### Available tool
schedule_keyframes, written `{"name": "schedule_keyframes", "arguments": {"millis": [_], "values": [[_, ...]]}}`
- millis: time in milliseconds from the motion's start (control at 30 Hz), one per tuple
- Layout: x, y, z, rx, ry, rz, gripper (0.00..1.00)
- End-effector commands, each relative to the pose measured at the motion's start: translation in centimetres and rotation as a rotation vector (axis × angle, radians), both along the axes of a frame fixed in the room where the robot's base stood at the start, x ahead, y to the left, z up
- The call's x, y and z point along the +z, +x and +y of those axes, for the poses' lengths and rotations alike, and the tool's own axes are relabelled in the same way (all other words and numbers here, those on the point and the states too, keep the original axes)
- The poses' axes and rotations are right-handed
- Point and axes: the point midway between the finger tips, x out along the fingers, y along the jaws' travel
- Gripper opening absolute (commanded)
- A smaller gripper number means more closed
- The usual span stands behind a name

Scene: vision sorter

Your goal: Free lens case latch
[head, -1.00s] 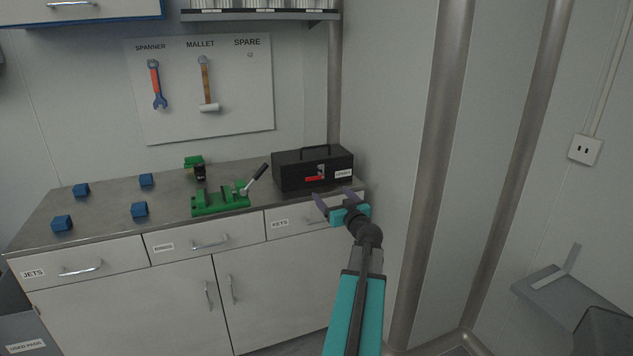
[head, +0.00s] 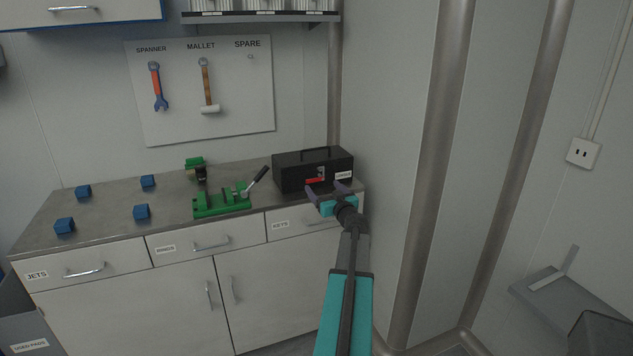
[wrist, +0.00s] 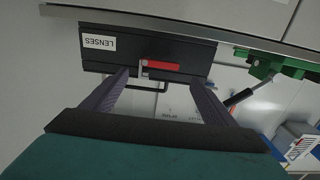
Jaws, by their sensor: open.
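The black lens case (head: 296,171) stands closed at the right end of the worktop, with a handle on top. It also shows upside down in the wrist view (wrist: 120,50), with a white LENSES label. Its red latch lever (head: 314,181) lies across the front beside a small metal plate; it shows in the wrist view too (wrist: 164,65). My gripper (head: 326,188) is open and empty in front of the case. In the wrist view its two fingers (wrist: 160,88) lie either side of the latch. I cannot tell whether a finger touches the case.
A green vise-like fixture (head: 222,203) with a dark-handled lever stands left of the case. Several blue blocks (head: 141,212) sit on the worktop (head: 105,214) further left. Drawers lie below the worktop edge. A wall and pipe (head: 428,170) stand close on the right.

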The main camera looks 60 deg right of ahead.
Motion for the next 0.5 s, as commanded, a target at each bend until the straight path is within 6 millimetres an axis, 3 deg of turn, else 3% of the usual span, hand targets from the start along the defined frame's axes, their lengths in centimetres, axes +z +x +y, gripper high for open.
{"name": "schedule_keyframes", "arguments": {"millis": [500], "values": [[0.1, 3.9, -2.9, 0.000, 0.001, 0.000, 0.80]]}}
